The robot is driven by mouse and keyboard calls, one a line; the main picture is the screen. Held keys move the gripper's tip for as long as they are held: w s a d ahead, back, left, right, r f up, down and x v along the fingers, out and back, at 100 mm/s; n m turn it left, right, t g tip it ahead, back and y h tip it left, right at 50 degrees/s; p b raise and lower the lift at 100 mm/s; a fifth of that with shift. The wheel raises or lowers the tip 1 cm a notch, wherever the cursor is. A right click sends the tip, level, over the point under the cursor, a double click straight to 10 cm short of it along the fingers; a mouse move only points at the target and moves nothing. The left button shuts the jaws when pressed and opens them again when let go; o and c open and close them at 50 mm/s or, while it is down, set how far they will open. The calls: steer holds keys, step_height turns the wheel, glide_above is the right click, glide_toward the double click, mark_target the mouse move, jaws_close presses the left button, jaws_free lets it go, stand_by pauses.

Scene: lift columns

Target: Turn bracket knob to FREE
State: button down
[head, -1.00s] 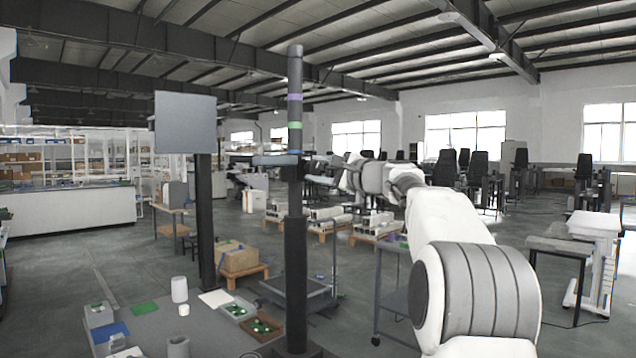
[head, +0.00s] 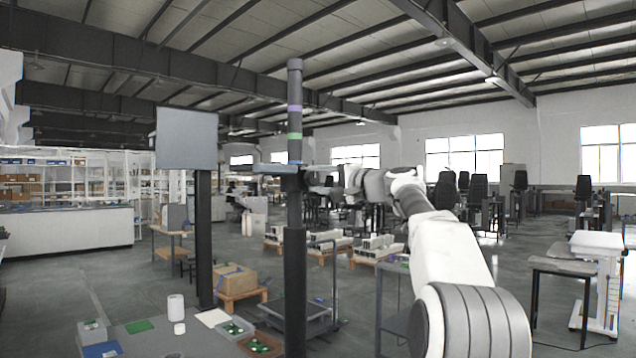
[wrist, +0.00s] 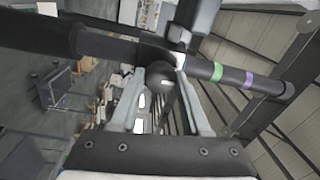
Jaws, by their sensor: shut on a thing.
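The dark column (head: 295,240) stands upright in the head view, with a thinner rod (head: 295,80) rising from it that carries purple and green bands. The bracket (head: 276,169) sits around the column below the bands. My gripper (head: 318,180) is at the bracket's right side. In the wrist view the bracket knob (wrist: 158,76) is a dark rounded piece between the two fingers of my gripper (wrist: 160,92). The fingers are shut on it. The banded rod also shows in the wrist view (wrist: 235,77). I cannot read any FREE marking or tell the knob's angle.
A grey panel (head: 187,138) on a dark post stands left of the column. A grey table (head: 150,342) in front holds a white cup (head: 176,307), a green sheet and trays. A cart (head: 397,315) and a wooden pallet (head: 240,298) stand on the floor nearby.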

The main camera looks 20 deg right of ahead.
steer(key=shift+r, duration=0.15)
steer(key=shift+c, duration=1.9)
jaws_free()
steer(key=b+v, duration=0.3)
steer(key=v, duration=1.4)
steer(key=shift+s+b, duration=0.25)
steer(key=shift+b, duration=0.1)
